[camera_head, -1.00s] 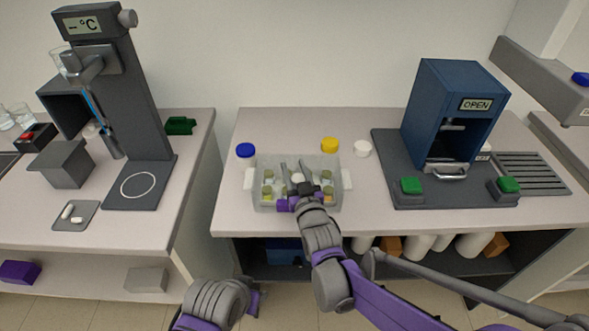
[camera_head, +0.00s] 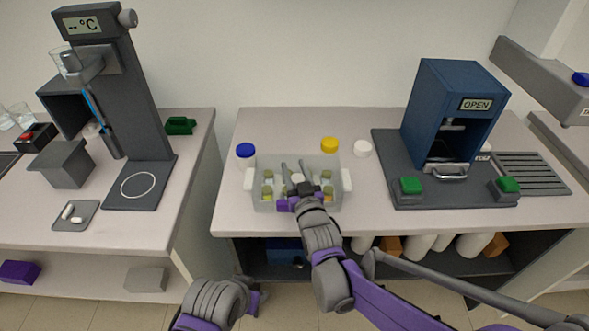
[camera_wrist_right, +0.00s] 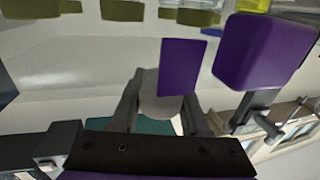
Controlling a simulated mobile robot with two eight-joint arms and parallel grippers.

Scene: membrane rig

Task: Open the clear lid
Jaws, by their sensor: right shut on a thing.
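The clear box (camera_head: 262,205) with the clear lid stands on the middle bench, with white parts at its left and right sides. Several small yellow-green-topped vials show inside it. My right gripper (camera_head: 296,172) reaches over the box from the front. Its grey fingers are on either side of a pale round knob (camera_wrist_right: 160,108), shut on it. The lid's edges are too faint to tell its exact tilt; it looks level on the box. My left gripper (camera_head: 256,300) is low in front of the bench, mostly hidden by its own arm.
A blue-capped jar (camera_head: 245,151), a yellow cap (camera_head: 329,145) and a white cap (camera_head: 363,148) stand around the box. A blue press (camera_head: 452,110) with green buttons is at right.

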